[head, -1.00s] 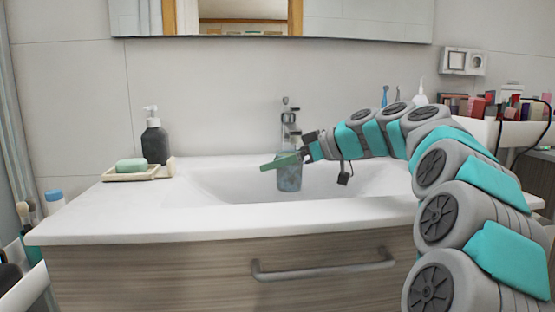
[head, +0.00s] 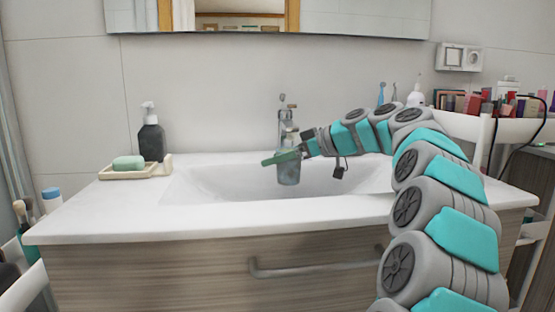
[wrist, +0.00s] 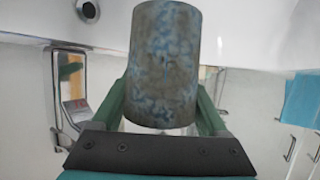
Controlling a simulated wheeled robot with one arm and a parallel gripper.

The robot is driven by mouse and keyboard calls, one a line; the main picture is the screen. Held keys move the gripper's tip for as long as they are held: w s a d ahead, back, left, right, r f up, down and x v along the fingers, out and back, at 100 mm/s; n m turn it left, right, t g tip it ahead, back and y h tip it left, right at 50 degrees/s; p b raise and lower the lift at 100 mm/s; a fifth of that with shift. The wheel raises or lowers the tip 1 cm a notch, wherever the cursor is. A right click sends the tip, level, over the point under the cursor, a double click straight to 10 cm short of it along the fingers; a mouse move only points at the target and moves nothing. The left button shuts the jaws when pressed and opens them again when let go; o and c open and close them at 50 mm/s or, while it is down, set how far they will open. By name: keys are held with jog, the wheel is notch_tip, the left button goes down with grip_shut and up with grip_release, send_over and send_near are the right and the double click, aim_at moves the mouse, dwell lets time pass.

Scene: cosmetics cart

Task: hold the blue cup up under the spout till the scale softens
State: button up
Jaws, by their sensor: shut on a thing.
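The blue cup (head: 289,171) is held over the basin, just under and in front of the tap (head: 283,105). In the wrist view the cup (wrist: 165,65) is mottled blue and grey-brown with scale over its side. My gripper (head: 284,157) is shut on the cup, with one green finger on each side of it. Its mouth and inside are hidden. I cannot tell whether water runs from the spout into it.
The white basin (head: 225,185) lies below. A dark soap bottle (head: 151,140) and a green soap bar (head: 129,163) on a dish (head: 135,171) stand at left. A white cart (head: 470,128) with cosmetics is at right. A mirror (head: 350,18) hangs above.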

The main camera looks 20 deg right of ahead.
jog(key=shift+w+d+p, duration=0.25)
jog(key=shift+w+d, duration=0.35)
jog(key=shift+w, duration=0.3)
jog(key=shift+w+d+p, duration=0.2)
jog(key=shift+w+d, duration=0.35)
jog(key=shift+w, duration=0.35)
jog(key=shift+r+p, duration=0.65)
jog(key=shift+r, duration=0.75)
dwell(4.8)
